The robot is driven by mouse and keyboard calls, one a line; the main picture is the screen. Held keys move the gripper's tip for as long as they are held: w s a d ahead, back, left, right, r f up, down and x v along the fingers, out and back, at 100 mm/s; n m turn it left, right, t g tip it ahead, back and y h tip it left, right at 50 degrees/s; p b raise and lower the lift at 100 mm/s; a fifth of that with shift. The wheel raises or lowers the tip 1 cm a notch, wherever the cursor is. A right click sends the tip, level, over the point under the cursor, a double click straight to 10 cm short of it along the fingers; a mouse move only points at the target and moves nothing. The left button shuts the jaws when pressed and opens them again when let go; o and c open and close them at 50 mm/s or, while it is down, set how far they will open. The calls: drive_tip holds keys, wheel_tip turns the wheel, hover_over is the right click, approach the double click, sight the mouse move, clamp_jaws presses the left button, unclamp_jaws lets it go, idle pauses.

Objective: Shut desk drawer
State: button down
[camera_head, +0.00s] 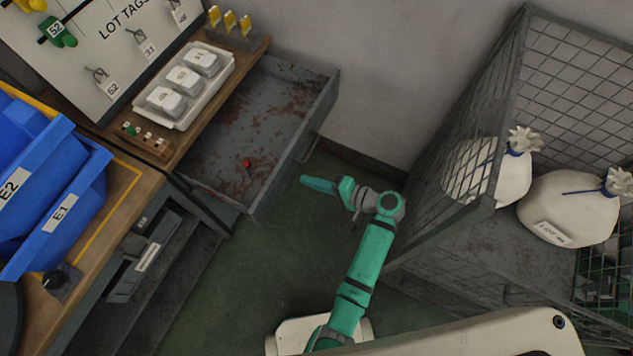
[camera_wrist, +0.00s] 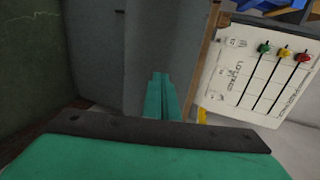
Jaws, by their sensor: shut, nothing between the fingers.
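The desk drawer (camera_head: 297,150) is pulled out from under the wooden desk top. In the head view I cannot tell whether the tips touch the panel. In the wrist view the closed green fingers (camera_wrist: 160,82) point at a grey surface that looks like the drawer front (camera_wrist: 155,40).
A white tray (camera_head: 212,85) of labelled blocks stands on the desk, beside the lot tags board (camera_head: 115,45). Blue bins (camera_head: 60,220) are at left. A wire cage (camera_head: 465,150) with tied sacks stands to the right of my arm. Green floor is clear below the drawer.

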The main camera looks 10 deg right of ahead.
sight(285, 174)
drive_tip(key=x, duration=0.5)
drive_tip(key=shift+w+a+f, duration=0.15)
drive_tip(key=shift+w+a, duration=0.05)
drive_tip(key=shift+a, duration=0.05)
drive_tip(key=shift+a, duration=0.1)
